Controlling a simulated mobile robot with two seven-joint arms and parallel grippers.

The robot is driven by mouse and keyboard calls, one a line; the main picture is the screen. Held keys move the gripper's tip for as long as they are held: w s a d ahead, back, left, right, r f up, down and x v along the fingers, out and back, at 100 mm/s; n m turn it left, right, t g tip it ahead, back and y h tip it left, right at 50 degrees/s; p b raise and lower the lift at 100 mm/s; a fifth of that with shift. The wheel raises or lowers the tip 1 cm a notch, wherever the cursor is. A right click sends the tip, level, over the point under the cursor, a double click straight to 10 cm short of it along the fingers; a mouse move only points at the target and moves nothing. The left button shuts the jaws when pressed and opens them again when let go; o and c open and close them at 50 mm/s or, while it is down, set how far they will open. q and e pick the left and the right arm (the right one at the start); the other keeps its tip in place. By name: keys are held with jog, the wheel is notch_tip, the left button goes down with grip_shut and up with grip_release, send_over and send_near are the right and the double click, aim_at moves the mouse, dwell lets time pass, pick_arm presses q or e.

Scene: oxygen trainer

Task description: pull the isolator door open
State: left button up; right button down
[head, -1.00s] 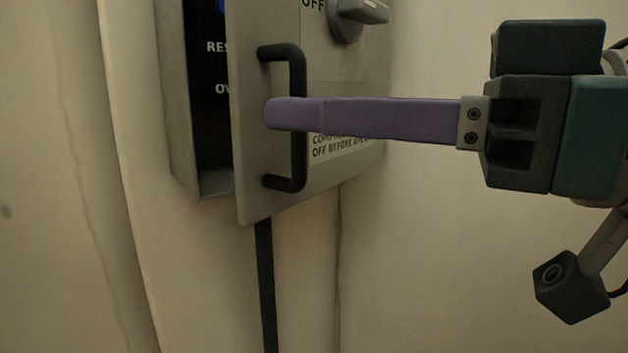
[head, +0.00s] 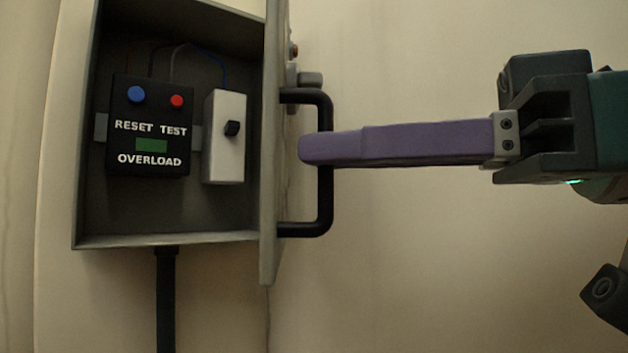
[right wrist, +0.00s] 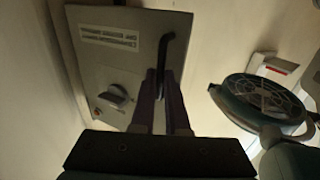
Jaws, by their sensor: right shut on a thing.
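The isolator door (head: 270,140) stands swung well open and shows nearly edge-on at the right side of the grey isolator box (head: 225,215). Its black bar handle (head: 325,205) sticks out to the right. My right gripper (head: 312,150) comes in from the right with purple fingers and is shut on the handle's upright bar. In the right wrist view the door's front (right wrist: 135,60) shows a label and a rotary knob (right wrist: 116,97), with the handle (right wrist: 163,50) between the fingers. My left gripper is not in view.
Inside the box sit a black overload unit (head: 150,145) with blue and red buttons and a white switch block (head: 224,165). A black conduit (head: 166,300) runs down below. In the right wrist view a round caged object (right wrist: 265,100) stands to the right.

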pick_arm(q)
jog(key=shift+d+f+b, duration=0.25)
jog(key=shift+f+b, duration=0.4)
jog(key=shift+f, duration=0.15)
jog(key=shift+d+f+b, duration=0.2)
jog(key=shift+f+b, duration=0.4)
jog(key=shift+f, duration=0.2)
pick_arm(e)
jog(key=shift+w+d+f, duration=0.1)
jog(key=shift+w+d, duration=0.2)
jog(key=shift+d, duration=0.45)
jog(key=shift+w+d+f, duration=0.1)
jog(key=shift+w+d, duration=0.25)
jog(key=shift+d, duration=0.4)
jog(key=shift+w+d+f, duration=0.1)
jog(key=shift+w+d, duration=0.2)
jog(key=shift+d, duration=0.45)
jog(key=c, duration=1.4)
grip_release()
jog(key=o, duration=0.3)
jog(key=shift+w+a+r, duration=0.2)
jog(key=shift+w+a, duration=0.05)
jog(key=shift+w, duration=0.15)
jog(key=shift+o, duration=0.9)
jog(key=shift+r, duration=0.1)
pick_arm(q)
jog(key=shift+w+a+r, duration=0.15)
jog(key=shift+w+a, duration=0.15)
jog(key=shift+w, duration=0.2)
